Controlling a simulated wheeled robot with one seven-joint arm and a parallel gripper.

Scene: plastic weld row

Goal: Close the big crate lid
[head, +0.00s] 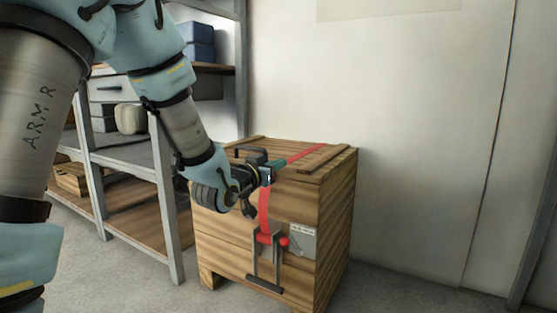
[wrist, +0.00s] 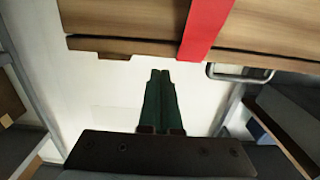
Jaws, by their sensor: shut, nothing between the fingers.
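The big wooden crate (head: 325,225) stands on the floor in the head view. Its lid (head: 325,158), with raised battens, lies down over the top; I cannot tell whether it is fully seated. A red strap (head: 307,155) crosses the lid and hangs down the front. My gripper (head: 271,172) is at the lid's front edge, close to the strap, with its green fingers shut and empty. In the wrist view the shut fingers (wrist: 160,73) point toward wood (wrist: 110,22) and the red strap (wrist: 207,28). Whether they touch the crate is unclear.
Grey shelving (head: 165,200) with boxes stands to the left. A pale wall (head: 420,130) is behind; the floor to the right is clear.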

